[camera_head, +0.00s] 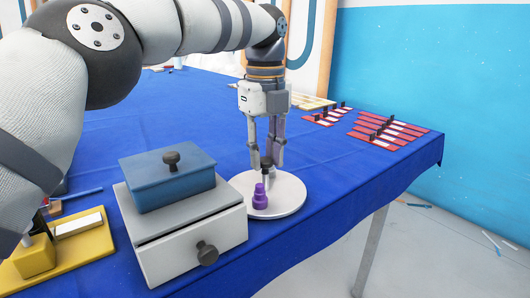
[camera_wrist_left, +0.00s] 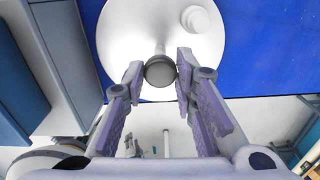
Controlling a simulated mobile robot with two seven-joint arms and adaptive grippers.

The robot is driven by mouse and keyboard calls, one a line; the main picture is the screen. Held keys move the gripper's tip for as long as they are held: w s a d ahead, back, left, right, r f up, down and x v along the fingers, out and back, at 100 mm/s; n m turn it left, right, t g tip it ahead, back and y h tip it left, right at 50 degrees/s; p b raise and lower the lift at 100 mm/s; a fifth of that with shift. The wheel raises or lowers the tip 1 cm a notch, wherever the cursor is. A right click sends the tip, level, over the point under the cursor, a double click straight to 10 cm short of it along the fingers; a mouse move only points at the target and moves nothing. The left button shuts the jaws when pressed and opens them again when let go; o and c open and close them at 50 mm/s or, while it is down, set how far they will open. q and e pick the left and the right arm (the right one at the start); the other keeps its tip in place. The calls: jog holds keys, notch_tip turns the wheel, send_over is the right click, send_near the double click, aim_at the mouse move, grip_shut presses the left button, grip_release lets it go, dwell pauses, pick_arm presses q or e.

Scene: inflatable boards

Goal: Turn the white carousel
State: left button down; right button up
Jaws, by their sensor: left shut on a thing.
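The white carousel (camera_head: 290,197) is a flat round disc on the blue table, near its front edge. It also shows in the wrist view (camera_wrist_left: 125,35). A dark upright knob (camera_head: 267,172) stands on it, seen from above in the wrist view (camera_wrist_left: 160,70). A purple bottle-shaped piece (camera_head: 260,198) stands on the disc in front of the knob. My left gripper (camera_head: 266,163) points down over the disc, its fingers shut around the knob; it shows in the wrist view too (camera_wrist_left: 158,78). My right gripper is not in view.
A grey-white drawer box (camera_head: 190,240) with a blue lidded box (camera_head: 168,178) on it stands close left of the carousel. A yellow tray (camera_head: 75,250) lies further left. Red boards (camera_head: 390,130) lie at the back right. The table right of the carousel is clear.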

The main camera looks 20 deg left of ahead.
pick_arm(q)
jog(key=shift+m, duration=4.1)
jog(key=c, duration=1.3)
grip_release()
